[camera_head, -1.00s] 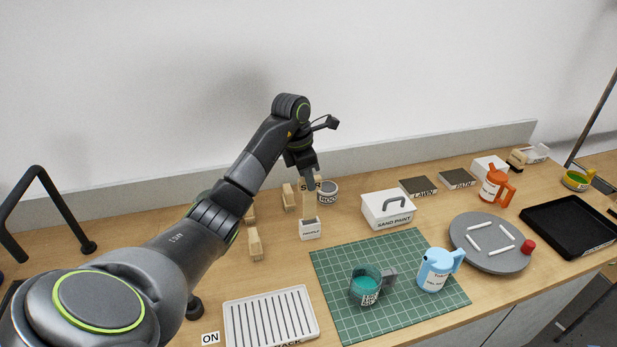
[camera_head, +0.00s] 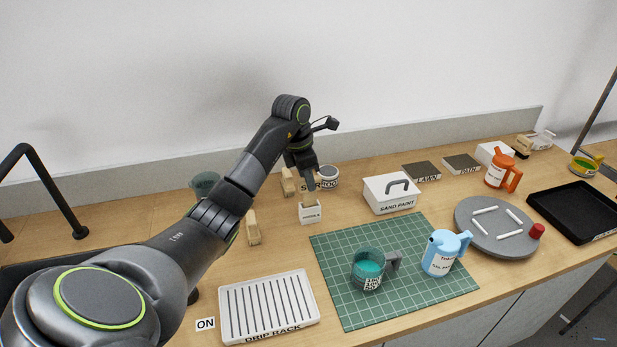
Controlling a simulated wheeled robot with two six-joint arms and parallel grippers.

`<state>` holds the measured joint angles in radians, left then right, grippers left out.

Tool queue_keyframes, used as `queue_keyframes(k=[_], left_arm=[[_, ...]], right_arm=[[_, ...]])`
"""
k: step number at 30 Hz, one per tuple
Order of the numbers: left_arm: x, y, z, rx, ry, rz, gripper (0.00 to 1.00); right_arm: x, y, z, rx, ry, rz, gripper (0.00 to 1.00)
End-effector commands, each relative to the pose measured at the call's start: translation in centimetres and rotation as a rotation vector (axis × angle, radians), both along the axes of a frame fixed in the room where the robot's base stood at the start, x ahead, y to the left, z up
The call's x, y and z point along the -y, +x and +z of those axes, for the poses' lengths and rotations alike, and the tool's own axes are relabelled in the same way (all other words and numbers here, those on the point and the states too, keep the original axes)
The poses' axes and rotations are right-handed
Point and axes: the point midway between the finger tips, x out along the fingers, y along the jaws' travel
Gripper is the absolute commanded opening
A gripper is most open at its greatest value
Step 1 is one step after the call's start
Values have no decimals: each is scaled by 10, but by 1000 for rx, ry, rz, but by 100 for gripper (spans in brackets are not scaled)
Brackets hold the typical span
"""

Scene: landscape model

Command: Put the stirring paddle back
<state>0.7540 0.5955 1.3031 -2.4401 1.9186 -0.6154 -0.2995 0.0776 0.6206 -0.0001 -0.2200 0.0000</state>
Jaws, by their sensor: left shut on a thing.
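A small white holder (camera_head: 310,213) with a dark label stands on the table left of the green mat. My left gripper (camera_head: 312,188) is directly above it, pointing down and shut on the stirring paddle. The paddle is mostly hidden by the gripper and the holder; only a little pale wood shows at the holder's opening. I cannot tell how deep it sits or whether it touches the bottom. My right gripper is not in view.
Close around the holder stand a round pot (camera_head: 328,177), wooden blocks (camera_head: 253,228) and the white sand paint box (camera_head: 391,194). A drip rack (camera_head: 268,306) lies in front. The green mat (camera_head: 410,298) carries a teal cup (camera_head: 369,268) and a blue jug (camera_head: 445,252).

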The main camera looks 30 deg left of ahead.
Motion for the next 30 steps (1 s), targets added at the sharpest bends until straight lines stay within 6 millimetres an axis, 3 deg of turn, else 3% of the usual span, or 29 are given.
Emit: queue_keyframes(k=[29,30], left_arm=[[0,0,-5,0,0,0,0],[0,0,-5,0,0,0,19]], right_arm=[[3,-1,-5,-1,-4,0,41],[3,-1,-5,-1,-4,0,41]])
